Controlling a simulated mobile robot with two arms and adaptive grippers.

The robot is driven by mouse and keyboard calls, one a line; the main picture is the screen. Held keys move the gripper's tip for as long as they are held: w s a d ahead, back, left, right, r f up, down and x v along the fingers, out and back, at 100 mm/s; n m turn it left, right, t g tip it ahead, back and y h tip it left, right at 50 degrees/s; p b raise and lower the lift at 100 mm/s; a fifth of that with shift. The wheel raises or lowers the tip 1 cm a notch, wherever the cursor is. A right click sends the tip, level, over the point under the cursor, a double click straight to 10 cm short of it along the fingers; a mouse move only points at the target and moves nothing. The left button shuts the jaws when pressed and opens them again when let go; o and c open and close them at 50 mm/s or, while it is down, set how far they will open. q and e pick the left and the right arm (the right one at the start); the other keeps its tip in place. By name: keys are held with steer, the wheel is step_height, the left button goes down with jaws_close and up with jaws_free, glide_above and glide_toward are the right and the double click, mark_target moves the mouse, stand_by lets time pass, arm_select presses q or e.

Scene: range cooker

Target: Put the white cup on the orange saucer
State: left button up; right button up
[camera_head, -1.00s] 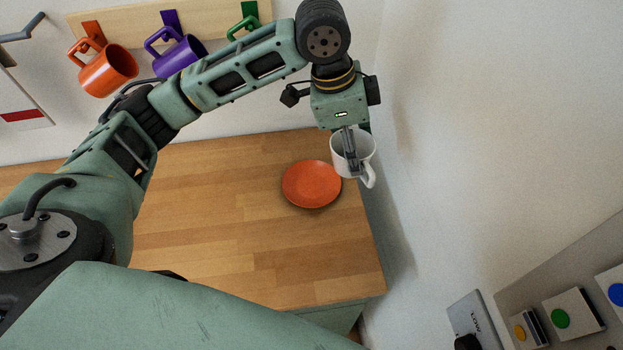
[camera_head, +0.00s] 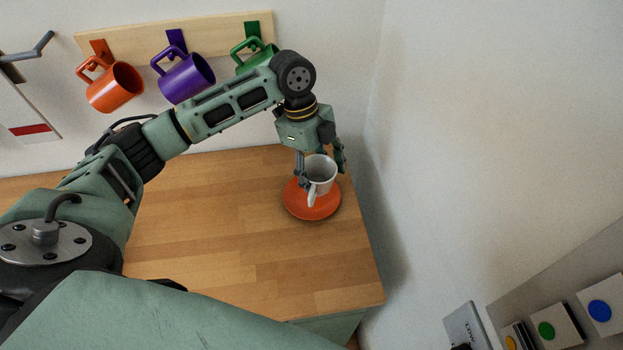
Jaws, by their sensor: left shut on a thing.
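The white cup (camera_head: 321,173) is upright over the orange saucer (camera_head: 327,210), its handle pointing toward the front. I cannot tell whether its base touches the saucer. The saucer lies on the wooden worktop (camera_head: 225,235) near the right edge, and the cup hides its back part. My left gripper (camera_head: 319,166) reaches down from above, with one finger on each side of the cup, shut on it. My right gripper is not in view.
An orange mug (camera_head: 116,88), a purple mug (camera_head: 188,78) and a green mug (camera_head: 255,58) hang on a wooden rack (camera_head: 225,25) on the back wall. The right wall (camera_head: 450,150) is close beside the worktop. The worktop left of the saucer is clear.

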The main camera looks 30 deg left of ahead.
arm_select(q)
steer(key=shift+s+a+f, duration=0.1)
steer(key=shift+a+f, duration=0.35)
steer(key=shift+a, duration=0.25)
step_height(320, 180, down, 4)
steer(key=shift+r+p, duration=0.1)
steer(key=shift+p, duration=0.7)
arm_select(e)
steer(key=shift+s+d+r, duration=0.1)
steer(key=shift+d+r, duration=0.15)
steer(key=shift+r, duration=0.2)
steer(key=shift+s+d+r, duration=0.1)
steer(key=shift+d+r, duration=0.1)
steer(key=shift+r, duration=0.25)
arm_select(q)
steer(key=shift+f, duration=0.2)
steer(key=o, duration=1.3)
steer(key=shift+f, duration=0.1)
steer(key=shift+o, duration=0.2)
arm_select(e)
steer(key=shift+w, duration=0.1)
